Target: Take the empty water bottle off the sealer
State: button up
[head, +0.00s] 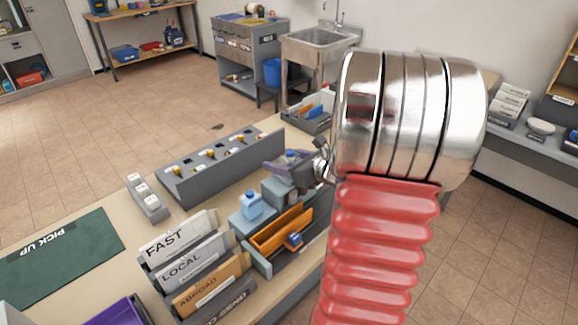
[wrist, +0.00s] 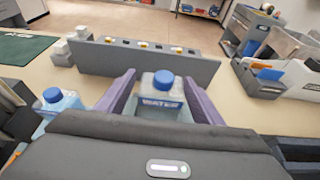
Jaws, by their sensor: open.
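A grey bottle with a blue cap and a label reading WATER (wrist: 162,104) stands upright in the wrist view. My gripper (wrist: 160,78) is open, with one purple finger on each side of the bottle; I cannot tell whether they touch it. In the head view, my gripper (head: 285,163) is over the bench, and a small blue cap (head: 292,155) shows at its fingers. A grey block (head: 280,193) sits just below; I cannot tell for sure whether it is the sealer. A light-blue bottle with a blue cap (head: 251,205) stands left of it, and left in the wrist view (wrist: 58,103).
A long grey panel with knobs (head: 222,163) stands beyond the gripper. An orange tray (head: 281,235) and mail folders (head: 186,255) are near.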

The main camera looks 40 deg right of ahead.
jog(key=shift+w+f, duration=0.2)
jog(key=shift+w, duration=0.3)
jog(key=c, duration=1.1)
jog(key=shift+r, duration=0.1)
notch_tip(320, 180, up, 10)
jog(key=shift+f, duration=0.1)
dwell(0.3)
dwell(0.4)
